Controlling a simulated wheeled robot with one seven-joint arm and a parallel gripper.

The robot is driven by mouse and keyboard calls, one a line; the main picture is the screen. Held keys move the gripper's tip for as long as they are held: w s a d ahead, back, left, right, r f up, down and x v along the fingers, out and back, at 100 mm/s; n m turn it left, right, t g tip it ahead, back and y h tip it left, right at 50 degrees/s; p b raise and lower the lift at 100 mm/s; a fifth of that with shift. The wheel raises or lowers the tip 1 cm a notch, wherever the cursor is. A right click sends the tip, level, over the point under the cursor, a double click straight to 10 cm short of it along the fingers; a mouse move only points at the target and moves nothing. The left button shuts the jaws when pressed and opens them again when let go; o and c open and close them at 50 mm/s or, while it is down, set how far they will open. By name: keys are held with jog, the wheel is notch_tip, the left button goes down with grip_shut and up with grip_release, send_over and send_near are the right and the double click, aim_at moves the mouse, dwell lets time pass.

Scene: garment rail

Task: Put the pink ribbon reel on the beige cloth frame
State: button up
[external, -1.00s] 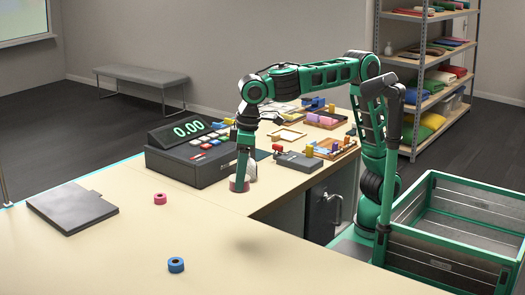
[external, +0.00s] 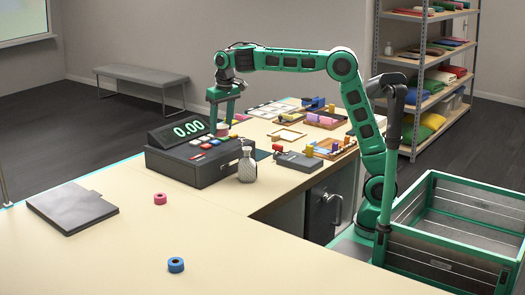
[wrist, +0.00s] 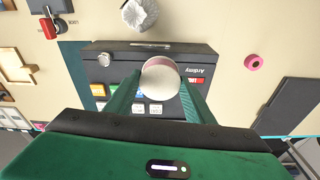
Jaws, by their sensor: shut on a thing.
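My gripper (external: 221,120) is raised above the far side of the black till. It is shut on the pink ribbon reel (wrist: 160,79), a round thing with a pale face and a dull pink rim, gripped between the two green fingers in the wrist view. In the external view the reel (external: 222,130) shows only as a small pink patch below the fingers. A flat beige frame (external: 290,141) lies on the counter to the right of the till, apart from the gripper.
The till (external: 190,165) stands below my gripper. A silvery bottle (external: 246,166) is in front of it. A smaller pink ring (external: 160,198), a blue ring (external: 176,265) and a grey folder (external: 72,207) lie on the open counter. Trays (external: 330,150) of coloured pieces stand farther right.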

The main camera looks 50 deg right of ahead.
jog(key=w+d+m, duration=0.2)
jog(key=w+d, duration=0.1)
jog(key=d, duration=0.7)
jog(key=w+d+m, duration=0.2)
jog(key=w+d, duration=0.1)
jog(key=d, duration=0.6)
jog(key=m+h, duration=0.1)
jog(key=m, duration=0.3)
send_over(284, 136)
jog(key=f, duration=1.2)
jog(key=shift+s+a, duration=0.25)
jog(key=shift+a, duration=0.1)
jog(key=shift+f, duration=2)
jog(key=shift+f, duration=0.1)
jog(key=o, duration=1.1)
jog(key=shift+c, duration=0.2)
